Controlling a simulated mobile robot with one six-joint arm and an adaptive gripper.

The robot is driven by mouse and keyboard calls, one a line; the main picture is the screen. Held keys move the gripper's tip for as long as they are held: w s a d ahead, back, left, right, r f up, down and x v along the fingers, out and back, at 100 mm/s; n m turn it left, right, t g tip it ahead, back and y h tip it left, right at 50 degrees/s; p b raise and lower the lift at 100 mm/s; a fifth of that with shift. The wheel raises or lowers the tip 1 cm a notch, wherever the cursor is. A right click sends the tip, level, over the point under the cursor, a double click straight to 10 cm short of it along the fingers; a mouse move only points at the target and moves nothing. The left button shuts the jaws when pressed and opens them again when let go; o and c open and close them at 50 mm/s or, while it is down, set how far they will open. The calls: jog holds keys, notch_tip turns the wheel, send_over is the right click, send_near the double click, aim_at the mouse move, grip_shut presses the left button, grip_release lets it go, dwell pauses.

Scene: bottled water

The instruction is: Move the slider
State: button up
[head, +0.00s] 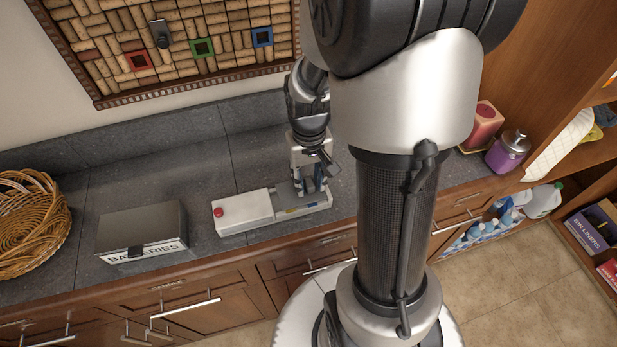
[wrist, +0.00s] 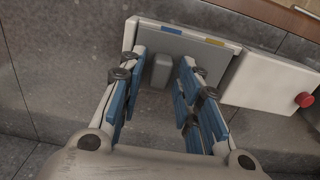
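The slider unit is a pale box with a red button (head: 219,212) at its left end and a grey track plate with blue and yellow marks (head: 298,210) at its right. In the wrist view the unit lies across the top, with the red button (wrist: 304,100) at the right. The grey slider knob (wrist: 160,70) stands up from the track plate. My gripper (head: 312,187) points down over the track. In the wrist view its open fingers (wrist: 163,72) straddle the knob, with a visible gap on each side. In the head view the fingers hide the knob.
A grey box labelled BATTERIES (head: 142,228) and a wicker basket (head: 30,225) stand left on the dark stone counter (head: 100,190). A cork board (head: 185,40) hangs behind. A red candle (head: 482,125) and purple jar (head: 508,152) are at right. Counter between the batteries box and the unit is clear.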

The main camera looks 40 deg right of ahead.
aim_at(309, 182)
jog(key=shift+o, duration=0.2)
notch_tip(309, 182, up, 12)
dwell(0.6)
dwell(0.3)
